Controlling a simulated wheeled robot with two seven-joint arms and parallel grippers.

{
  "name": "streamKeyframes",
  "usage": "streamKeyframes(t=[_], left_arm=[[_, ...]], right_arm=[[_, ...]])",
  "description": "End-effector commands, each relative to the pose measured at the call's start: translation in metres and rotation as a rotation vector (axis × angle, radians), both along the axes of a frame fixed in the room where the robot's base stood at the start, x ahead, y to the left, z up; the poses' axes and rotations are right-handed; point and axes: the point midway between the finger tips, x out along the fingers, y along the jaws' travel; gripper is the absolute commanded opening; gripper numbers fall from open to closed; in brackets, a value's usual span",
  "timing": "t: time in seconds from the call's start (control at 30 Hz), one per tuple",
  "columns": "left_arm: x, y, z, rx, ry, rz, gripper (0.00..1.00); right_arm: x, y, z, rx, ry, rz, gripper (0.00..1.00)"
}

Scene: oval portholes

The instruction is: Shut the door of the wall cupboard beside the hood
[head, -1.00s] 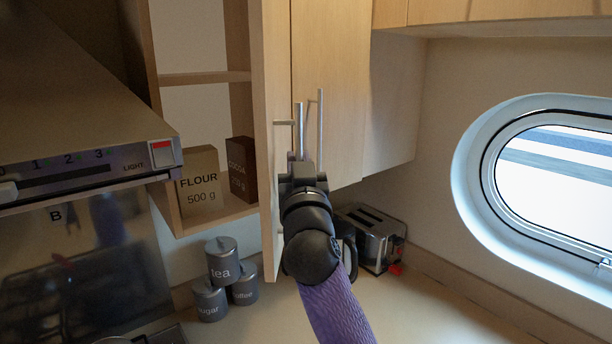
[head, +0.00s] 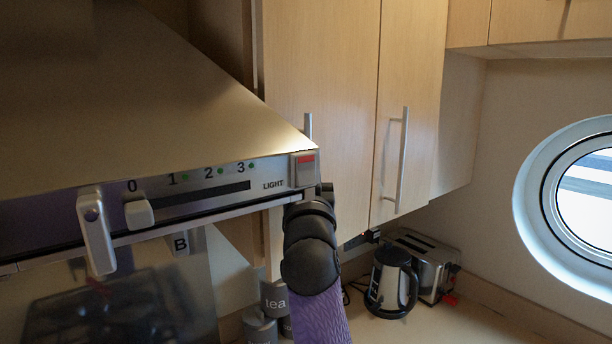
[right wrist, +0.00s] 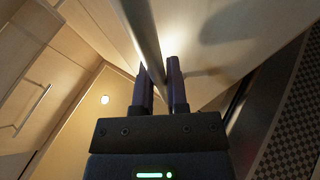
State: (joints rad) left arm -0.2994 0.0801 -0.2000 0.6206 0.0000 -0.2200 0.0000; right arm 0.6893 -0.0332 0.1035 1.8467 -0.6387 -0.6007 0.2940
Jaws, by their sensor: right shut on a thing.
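The wall cupboard door (head: 318,75), pale wood, is right of the hood (head: 150,90) in the head view. Its front faces me, roughly in line with the neighbouring door (head: 415,60). A thin strip shows along its left edge; I cannot tell whether a small gap remains. Its metal bar handle (head: 308,124) shows only at the top, above the hood's corner. My right gripper (right wrist: 160,75) is shut on this handle bar (right wrist: 143,35) in the right wrist view. In the head view the hood's corner hides most of the jaws. My left gripper is not in view.
The hood's front corner is close beside my right wrist. Below are a kettle (head: 390,282), a toaster (head: 432,262) and grey canisters (head: 274,298) on the worktop (head: 490,318). An oval porthole (head: 585,205) is at the right.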

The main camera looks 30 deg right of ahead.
Motion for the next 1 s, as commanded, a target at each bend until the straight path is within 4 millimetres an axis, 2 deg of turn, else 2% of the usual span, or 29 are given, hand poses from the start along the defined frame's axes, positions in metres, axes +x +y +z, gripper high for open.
streamKeyframes(t=[0.57,0.6,0.73,0.77,1.0], left_arm=[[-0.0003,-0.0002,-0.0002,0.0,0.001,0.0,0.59],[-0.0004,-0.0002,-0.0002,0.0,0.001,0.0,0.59],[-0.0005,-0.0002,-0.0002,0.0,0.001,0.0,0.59],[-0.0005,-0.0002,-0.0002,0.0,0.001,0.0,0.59],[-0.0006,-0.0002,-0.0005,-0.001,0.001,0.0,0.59]], right_arm=[[0.0002,-0.0009,0.001,-0.001,-0.003,0.0,0.0],[0.0001,-0.0009,0.0011,-0.001,-0.003,0.0,0.21],[0.0002,-0.0009,0.0008,-0.001,-0.003,0.0,0.49],[0.0002,-0.0009,0.0007,-0.001,-0.002,0.0,0.53],[0.0003,-0.0008,0.0001,0.0,-0.001,0.0,0.53]])
